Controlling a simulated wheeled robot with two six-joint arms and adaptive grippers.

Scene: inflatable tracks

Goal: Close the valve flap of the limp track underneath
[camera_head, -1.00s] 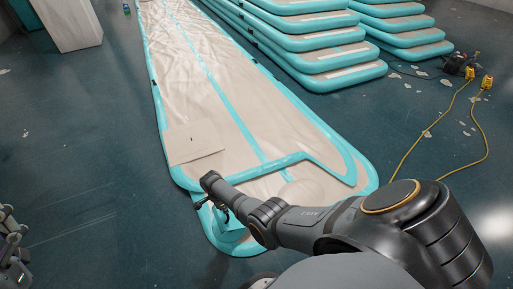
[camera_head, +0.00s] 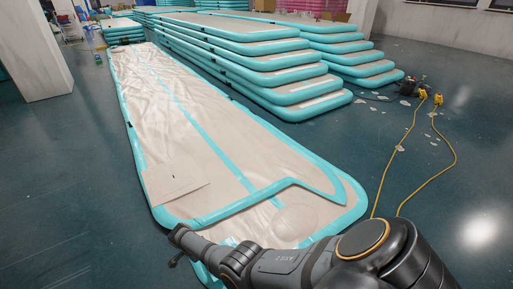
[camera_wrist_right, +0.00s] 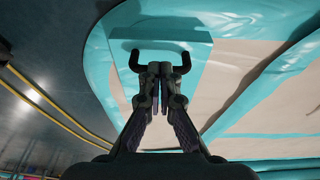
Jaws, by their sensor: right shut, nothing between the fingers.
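The limp track (camera_head: 200,130) is a long, wrinkled beige mat with teal edges, flat on the floor. Its near end is folded over, with a teal band across it and a faint round shape (camera_head: 296,222). My right gripper (camera_head: 174,257) is at the near left corner of this end, partly hidden by its own arm. In the right wrist view my right gripper (camera_wrist_right: 160,66) is shut and empty, in front of a pale teal panel (camera_wrist_right: 192,50) on the track's end. I cannot tell whether this panel is the valve flap, nor whether the fingers touch it. My left gripper is out of view.
A beige square piece (camera_head: 176,181) lies on the track's left side. Stacked teal-edged tracks (camera_head: 300,90) stand behind on the right. A yellow cable (camera_head: 445,172) runs over the floor at the right, near a dark device (camera_head: 409,86). Floor at the left is clear.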

